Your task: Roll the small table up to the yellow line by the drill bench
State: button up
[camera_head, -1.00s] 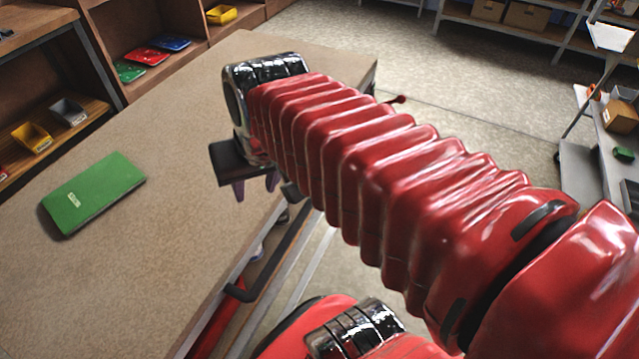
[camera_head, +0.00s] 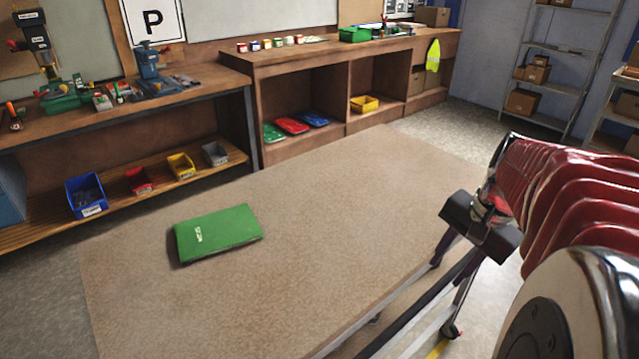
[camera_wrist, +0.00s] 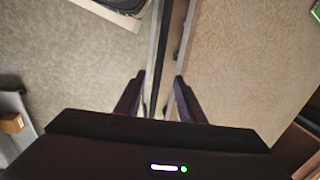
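The small table has a wide beige top (camera_head: 300,265) with a green case (camera_head: 217,233) lying on it. A dark rail (camera_head: 425,305) runs along its right side, and a caster (camera_head: 451,330) shows below. My gripper (camera_head: 447,250) hangs at that right side. In the wrist view my gripper (camera_wrist: 158,98) has its two dark fingers apart, with a thin bar (camera_wrist: 154,60) running between them and gaps showing beside it. A short piece of yellow line (camera_head: 437,349) shows on the floor at the bottom. The drill bench (camera_head: 215,85) stands at the back left with a drill press (camera_head: 38,45).
A low wooden cabinet (camera_head: 330,52) stands behind the table, with coloured trays and a yellow bin (camera_head: 365,104). Bins also sit on the bench's lower shelf (camera_head: 120,200). Metal shelving (camera_head: 555,80) holds boxes at the back right. Floor (camera_head: 455,130) is clear between cabinet and shelving.

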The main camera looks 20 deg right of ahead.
aim_at(423, 301)
dwell(0.4)
jog(key=f, duration=0.4)
jog(key=w+f, duration=0.1)
jog(key=f, duration=0.4)
jog(key=w+f, duration=0.1)
jog(key=f, duration=0.3)
jog(key=shift+w+a+f, duration=0.25)
jog(key=shift+a, duration=0.15)
jog(key=shift+c, duration=0.6)
grip_shut()
jog(key=shift+a, duration=0.15)
